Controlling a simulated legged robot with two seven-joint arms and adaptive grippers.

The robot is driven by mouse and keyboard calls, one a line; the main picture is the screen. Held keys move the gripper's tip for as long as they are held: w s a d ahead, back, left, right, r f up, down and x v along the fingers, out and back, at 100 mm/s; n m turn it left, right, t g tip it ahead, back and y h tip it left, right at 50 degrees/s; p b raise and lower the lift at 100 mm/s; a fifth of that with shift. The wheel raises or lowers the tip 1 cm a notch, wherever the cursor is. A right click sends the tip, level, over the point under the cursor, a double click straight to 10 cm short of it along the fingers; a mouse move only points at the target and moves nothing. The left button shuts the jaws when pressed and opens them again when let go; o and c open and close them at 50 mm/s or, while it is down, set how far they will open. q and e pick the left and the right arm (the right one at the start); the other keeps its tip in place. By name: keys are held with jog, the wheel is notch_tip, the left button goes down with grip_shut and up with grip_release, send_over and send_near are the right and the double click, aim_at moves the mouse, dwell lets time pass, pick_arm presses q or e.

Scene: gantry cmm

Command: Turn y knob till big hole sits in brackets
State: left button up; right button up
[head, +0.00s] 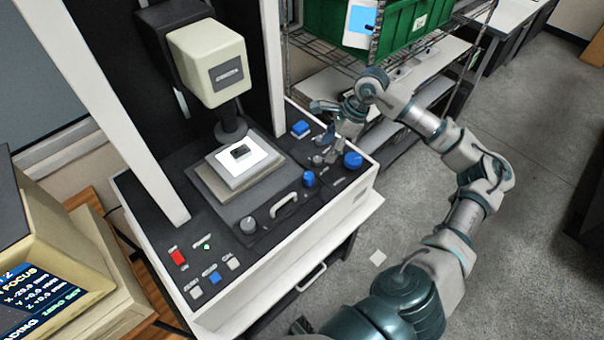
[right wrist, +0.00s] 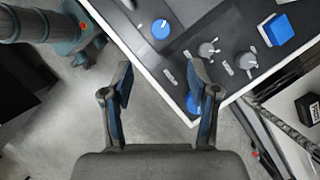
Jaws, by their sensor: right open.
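The machine's control deck (head: 222,262) carries several knobs. A large blue knob (head: 353,160) is at its right corner, a smaller blue knob (head: 309,179) to its left, and a grey knob (head: 248,225) near the front edge. Their labels are too small to read, so I cannot tell which is y. My right gripper (head: 322,130) is open and empty above the deck's right side. In the right wrist view a blue knob (right wrist: 161,28) lies beyond the fingers (right wrist: 160,78), apart from them; another blue knob (right wrist: 192,103) is partly hidden by one finger. Hole and brackets are not visible.
A stage (head: 215,182) holds a white plate with a dark part under the cream head (head: 207,62). A wire shelf with a green crate (head: 375,25) stands behind my right arm.

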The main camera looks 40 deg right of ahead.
aim_at(310, 174)
jog(key=x, duration=1.4)
jog(key=shift+w+a+f, duration=0.1)
jog(key=shift+f, duration=0.05)
grip_shut()
